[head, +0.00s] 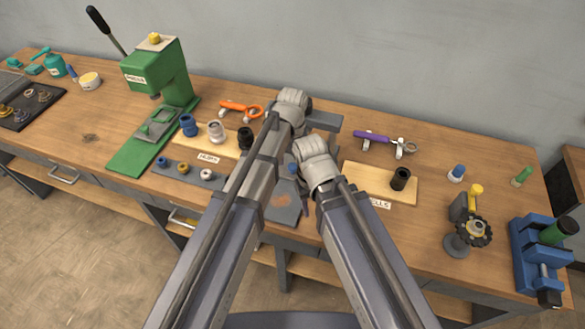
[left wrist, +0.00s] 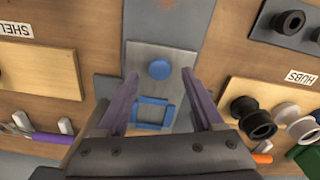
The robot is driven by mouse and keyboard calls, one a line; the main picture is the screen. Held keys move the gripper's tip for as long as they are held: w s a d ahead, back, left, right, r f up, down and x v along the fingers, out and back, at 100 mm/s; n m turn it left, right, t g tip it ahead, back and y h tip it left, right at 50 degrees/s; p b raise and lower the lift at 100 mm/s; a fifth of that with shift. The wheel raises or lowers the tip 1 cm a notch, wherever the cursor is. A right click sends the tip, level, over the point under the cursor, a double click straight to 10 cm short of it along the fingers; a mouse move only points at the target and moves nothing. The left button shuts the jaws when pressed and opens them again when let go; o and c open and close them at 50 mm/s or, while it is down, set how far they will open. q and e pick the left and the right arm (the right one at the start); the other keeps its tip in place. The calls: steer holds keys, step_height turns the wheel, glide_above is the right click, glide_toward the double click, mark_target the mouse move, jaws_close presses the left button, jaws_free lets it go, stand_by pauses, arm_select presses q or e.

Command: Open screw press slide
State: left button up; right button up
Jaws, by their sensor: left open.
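A grey metal fixture (head: 284,210) with a rust-brown patch lies at the middle of the bench, partly hidden by my arms. In the left wrist view its plate (left wrist: 181,57) carries a round blue knob (left wrist: 159,69) and a square blue frame (left wrist: 153,101). Which part is the press slide I cannot tell. My left gripper (left wrist: 159,76) is open above the plate, its purple-grey fingers to either side of the knob and frame. Nothing shows between them except the fixture below; contact is not visible. In the head view its fingers are hidden. My right arm is in view, but its fingers do not show.
A green lever press (head: 160,75) stands at the left, with a hubs board (head: 170,134) beside it. Right of the fixture are a shells board (head: 365,182) and purple-handled pliers (head: 371,136). A blue device (head: 527,258) stands at the right end. Orange pliers (head: 240,107) lie behind.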

arm_select(q)
steer(key=shift+f+b, duration=0.5)
steer(key=shift+f, duration=0.4)
steer(key=shift+c, duration=0.4)
jaws_close()
stand_by(0.4)
